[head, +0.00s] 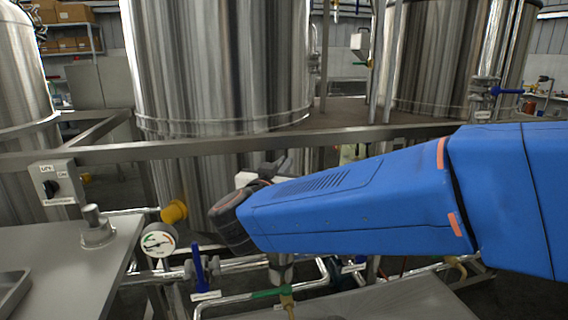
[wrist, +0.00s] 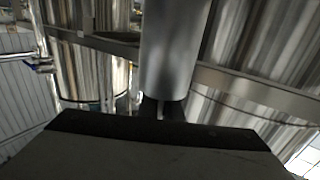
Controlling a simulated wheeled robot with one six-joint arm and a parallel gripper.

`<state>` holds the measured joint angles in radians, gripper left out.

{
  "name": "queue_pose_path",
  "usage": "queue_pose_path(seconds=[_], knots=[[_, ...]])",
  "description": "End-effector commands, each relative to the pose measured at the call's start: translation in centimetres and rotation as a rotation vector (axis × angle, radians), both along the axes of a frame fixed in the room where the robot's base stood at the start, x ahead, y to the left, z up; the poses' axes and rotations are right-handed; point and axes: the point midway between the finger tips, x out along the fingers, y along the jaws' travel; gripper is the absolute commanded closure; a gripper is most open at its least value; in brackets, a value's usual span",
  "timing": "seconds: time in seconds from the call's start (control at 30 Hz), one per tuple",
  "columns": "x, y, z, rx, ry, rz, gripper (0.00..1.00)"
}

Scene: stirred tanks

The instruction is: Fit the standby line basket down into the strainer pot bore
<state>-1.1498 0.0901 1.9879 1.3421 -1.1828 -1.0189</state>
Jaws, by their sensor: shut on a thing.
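My gripper (wrist: 162,108) is shut on a smooth grey metal cylinder, which I take to be the standby line basket (wrist: 172,55). In the wrist view the cylinder stands out beyond the dark fingertips. In the head view my blue arm reaches in from the right and hides most of the gripper and the basket. I cannot make out the strainer pot bore in either view. A small metal fitting (head: 280,270) shows below the arm among the pipes, but I cannot tell what it is.
A steel frame rail (head: 200,151) runs across in front of large tanks (head: 220,65). A pressure gauge (head: 158,240), a blue valve handle (head: 200,268) and a yellow cap (head: 174,211) sit low. A grey bench (head: 60,265) at left carries a knobbed metal piece (head: 97,228).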

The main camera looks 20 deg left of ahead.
Motion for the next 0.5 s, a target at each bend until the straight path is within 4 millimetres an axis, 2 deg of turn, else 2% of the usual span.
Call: queue_pose_path(seconds=[0.5], knots=[[0.0,-0.01,-1.04,0.0,0.0,0.0,1.0]])
